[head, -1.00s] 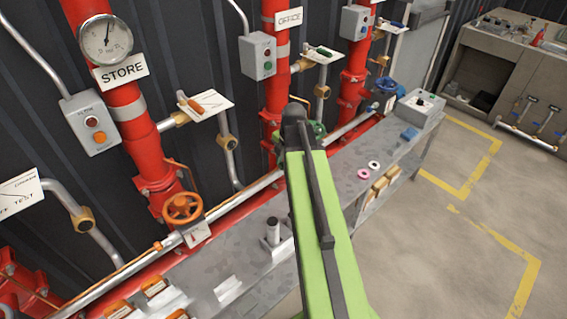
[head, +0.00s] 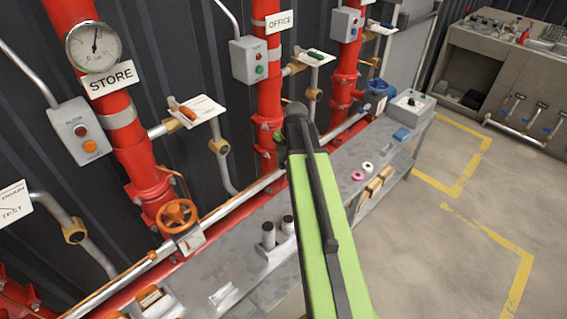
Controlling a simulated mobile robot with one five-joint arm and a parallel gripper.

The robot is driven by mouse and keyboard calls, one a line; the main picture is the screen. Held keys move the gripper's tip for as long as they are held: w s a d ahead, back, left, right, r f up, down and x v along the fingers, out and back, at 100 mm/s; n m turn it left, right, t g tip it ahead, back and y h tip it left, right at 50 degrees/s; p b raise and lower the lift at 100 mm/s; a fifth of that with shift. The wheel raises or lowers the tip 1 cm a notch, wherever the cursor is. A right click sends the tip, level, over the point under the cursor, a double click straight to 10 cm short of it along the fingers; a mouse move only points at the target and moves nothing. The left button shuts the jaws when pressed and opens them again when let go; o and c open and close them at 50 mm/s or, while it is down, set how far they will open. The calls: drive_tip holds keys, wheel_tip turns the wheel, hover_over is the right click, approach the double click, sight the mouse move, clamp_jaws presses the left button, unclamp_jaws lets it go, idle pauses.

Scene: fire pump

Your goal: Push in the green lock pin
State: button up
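The middle red pipe (head: 267,95), labelled OFFICE (head: 279,22), carries green-marked fittings. A small bit of green (head: 279,136) shows on it at the left edge of my arm; my arm covers the rest of that part. I cannot make out the green lock pin itself. A green-handled lever (head: 317,56) sits on a white plate right of the pipe. My green arm reaches up from the bottom to this pipe. My gripper is not visible; it is hidden beyond the arm's dark end.
The orange handwheel (head: 177,215) is on the STORE pipe at left, and a blue handwheel (head: 378,87) is farther right. A grey bench (head: 240,265) below holds two upright cylinders, a pink ring (head: 357,175) and a white ring (head: 368,166). Open floor (head: 430,240) lies at right.

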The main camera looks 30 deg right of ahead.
drive_tip(key=o, duration=0.4)
drive_tip(key=shift+c, duration=0.2)
drive_tip(key=shift+a, duration=0.2)
drive_tip(key=s+r+p, duration=0.3)
drive_tip(key=r+p, duration=1.4)
drive_tip(key=shift+s+d, duration=0.15)
drive_tip(key=shift+d, duration=0.2)
